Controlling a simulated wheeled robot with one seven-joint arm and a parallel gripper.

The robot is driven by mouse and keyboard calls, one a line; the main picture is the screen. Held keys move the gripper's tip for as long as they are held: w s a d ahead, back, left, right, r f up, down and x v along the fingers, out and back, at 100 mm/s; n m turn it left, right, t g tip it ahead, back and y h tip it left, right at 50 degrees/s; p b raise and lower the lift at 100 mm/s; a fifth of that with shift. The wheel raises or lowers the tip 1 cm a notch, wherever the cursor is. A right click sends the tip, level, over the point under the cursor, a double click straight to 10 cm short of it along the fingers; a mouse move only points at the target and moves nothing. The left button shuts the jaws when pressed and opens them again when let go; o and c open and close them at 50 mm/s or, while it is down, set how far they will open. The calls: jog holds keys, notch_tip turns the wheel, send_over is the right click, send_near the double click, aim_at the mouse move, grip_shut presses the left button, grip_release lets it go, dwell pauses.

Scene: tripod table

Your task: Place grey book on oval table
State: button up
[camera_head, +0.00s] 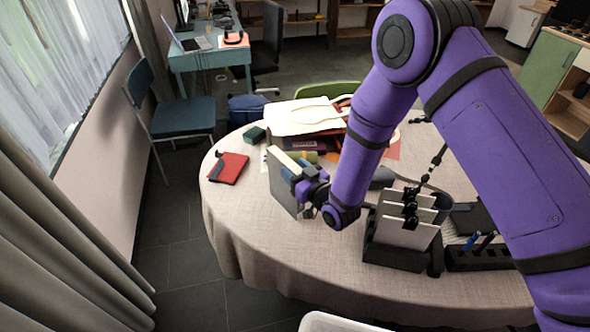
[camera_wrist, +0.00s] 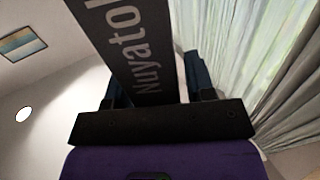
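The grey book (camera_head: 283,184) is upright and slightly tilted over the left part of the oval table (camera_head: 262,248), which has a beige cloth. My gripper (camera_head: 303,182) is shut on the book from its right side. In the wrist view the book's dark spine (camera_wrist: 140,45), lettered "Nuyatol", stands between the two fingers of my gripper (camera_wrist: 155,85). The book's lower edge is close to the tabletop; I cannot tell whether it touches.
A red notebook (camera_head: 229,168) lies left of the book. A dark green box (camera_head: 254,134) and a pile of papers and books (camera_head: 305,118) are behind it. A black rack with white panels (camera_head: 402,228) stands to the right. The front-left cloth is clear.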

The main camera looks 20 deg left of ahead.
jog(key=shift+o, duration=0.3)
jog(key=shift+r, duration=0.1)
jog(key=shift+d, duration=0.15)
jog(key=v, duration=1.1)
jog(key=shift+s+d, duration=0.25)
jog(key=shift+s, duration=0.1)
jog(key=shift+w+r, duration=0.1)
jog(key=shift+r, duration=0.05)
